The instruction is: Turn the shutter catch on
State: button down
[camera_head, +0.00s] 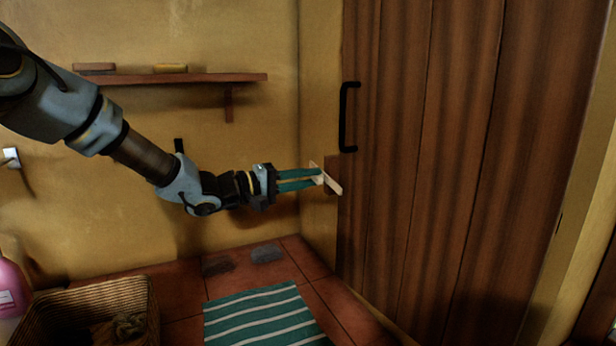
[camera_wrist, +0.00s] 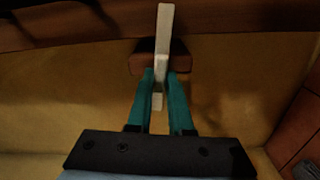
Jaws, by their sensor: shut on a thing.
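The shutter catch (camera_head: 331,183) is a pale bar on a brown wooden block (camera_head: 331,163) at the left edge of the brown plank shutter (camera_head: 420,170). My gripper (camera_head: 319,178) reaches it from the left with its green fingers. In the wrist view the catch (camera_wrist: 164,35) runs lengthwise up the picture, in front of its block (camera_wrist: 178,57). The green fingers of my gripper (camera_wrist: 160,92) stand on either side of the catch's near part and are shut on it. The fingers partly cover the block and the catch's lower part.
A black handle (camera_head: 346,118) stands on the shutter above the catch. A wall shelf (camera_head: 190,78) with small blocks is behind my arm. Below are a wicker basket (camera_head: 148,300), a striped green mat (camera_head: 262,318) and a pink bottle (camera_head: 10,290).

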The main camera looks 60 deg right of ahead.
jog(key=shift+w+n, duration=0.1)
jog(key=shift+n, duration=0.8)
jog(key=c, duration=0.8)
grip_release()
jog(key=b+v, duration=0.4)
jog(key=v, duration=0.6)
jog(key=shift+w+a, duration=0.15)
jog(key=shift+a, duration=0.2)
jog(key=shift+f, duration=0.1)
